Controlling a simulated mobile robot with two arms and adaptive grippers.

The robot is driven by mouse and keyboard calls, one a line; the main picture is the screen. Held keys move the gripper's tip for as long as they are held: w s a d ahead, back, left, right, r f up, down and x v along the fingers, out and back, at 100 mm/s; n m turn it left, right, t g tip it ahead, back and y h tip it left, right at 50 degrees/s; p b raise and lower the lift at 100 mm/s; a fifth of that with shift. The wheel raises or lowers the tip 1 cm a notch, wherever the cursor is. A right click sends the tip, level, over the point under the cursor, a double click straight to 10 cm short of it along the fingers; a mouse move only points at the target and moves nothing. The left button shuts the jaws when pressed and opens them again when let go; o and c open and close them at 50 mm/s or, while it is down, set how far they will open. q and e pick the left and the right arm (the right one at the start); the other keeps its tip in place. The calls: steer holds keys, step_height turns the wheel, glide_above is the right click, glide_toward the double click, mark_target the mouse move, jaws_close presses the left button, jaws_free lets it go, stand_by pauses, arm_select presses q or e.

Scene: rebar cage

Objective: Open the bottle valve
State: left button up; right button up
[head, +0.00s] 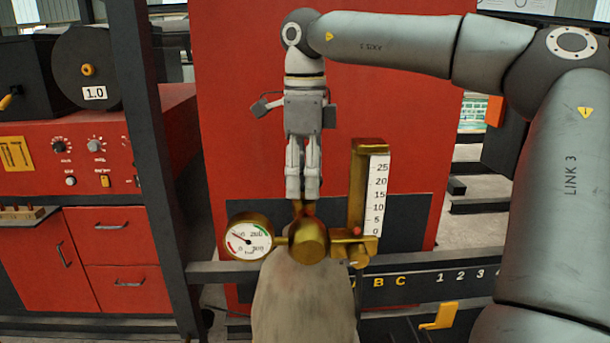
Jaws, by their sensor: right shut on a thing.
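A grey-beige gas bottle (303,300) stands upright at the bottom middle of the head view. On its top is a brass valve body (308,240) with a round pressure gauge (249,237) on its left and a flow meter with a white scale (377,195) on its right. My right gripper (303,196) points straight down from above, its fingers shut on the bottle valve (303,208) at the top of the brass body. The fingers hide most of the gripped part. My left gripper is not in view.
A red cabinet (230,110) stands behind the bottle. A dark post (158,150) and a horizontal rail (450,271) with letters and numbers run close by. A red welding unit (70,160) with knobs and drawers is at the left. A yellow bracket (438,316) sits at the lower right.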

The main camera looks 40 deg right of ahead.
mark_target(304, 178)
steer(key=n, duration=0.4)
steer(key=shift+n, duration=0.3)
steer(key=n, duration=0.4)
steer(key=shift+w+n, duration=0.1)
steer(key=shift+n, duration=0.2)
steer(key=n, duration=0.4)
steer(key=shift+n, duration=2.1)
steer(key=o, duration=1)
steer(key=shift+o, duration=0.2)
step_height(304, 178, up, 12)
